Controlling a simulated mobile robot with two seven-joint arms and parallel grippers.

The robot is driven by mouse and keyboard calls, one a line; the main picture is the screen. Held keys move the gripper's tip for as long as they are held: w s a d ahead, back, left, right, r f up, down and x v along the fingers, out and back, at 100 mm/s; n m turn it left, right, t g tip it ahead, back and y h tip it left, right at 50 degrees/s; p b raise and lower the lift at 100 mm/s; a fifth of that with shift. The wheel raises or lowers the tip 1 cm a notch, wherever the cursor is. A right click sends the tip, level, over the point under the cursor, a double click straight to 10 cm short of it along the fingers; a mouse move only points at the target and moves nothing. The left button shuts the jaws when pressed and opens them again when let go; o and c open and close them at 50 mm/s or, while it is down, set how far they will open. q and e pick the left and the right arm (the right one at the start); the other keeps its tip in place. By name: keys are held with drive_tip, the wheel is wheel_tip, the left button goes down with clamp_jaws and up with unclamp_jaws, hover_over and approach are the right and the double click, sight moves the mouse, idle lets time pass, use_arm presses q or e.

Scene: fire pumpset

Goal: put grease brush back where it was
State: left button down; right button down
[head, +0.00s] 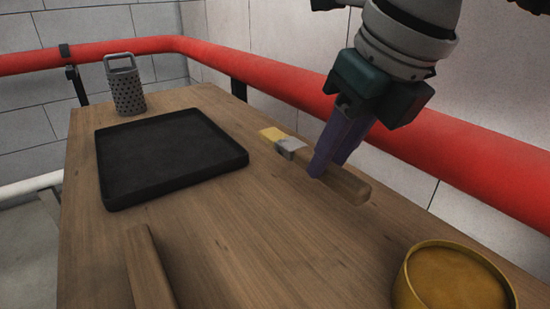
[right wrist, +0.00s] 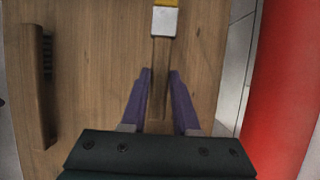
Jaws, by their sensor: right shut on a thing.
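The grease brush has yellow bristles, a pale metal ferrule (head: 289,145) and a wooden handle (head: 347,184). It lies level, at or just above the right part of the wooden table; I cannot tell if it touches the top. My right gripper (head: 320,170) comes down from above with its purple fingers around the handle, shut on it. In the right wrist view the brush's ferrule (right wrist: 165,21) points away from the gripper (right wrist: 160,75), and the handle runs between the fingers. My left gripper is not in view.
A black tray (head: 232,156) lies on the table (head: 215,240), with a metal grater-like cylinder (head: 126,90) behind it. A wooden-handled brush (right wrist: 32,90) lies to the left in the wrist view. A yellow round container (head: 455,280) stands front right. A red pipe (head: 480,170) runs along the wall.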

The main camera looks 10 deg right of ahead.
sight(324, 214)
wheel_tip(324, 214, down, 5)
drive_tip(key=shift+f+b, duration=0.15)
drive_tip(key=shift+b, duration=0.25)
drive_tip(key=c, duration=0.7)
unclamp_jaws()
drive_tip(key=shift+o, duration=0.2)
drive_tip(key=p+v, duration=0.2)
drive_tip(key=v, duration=1)
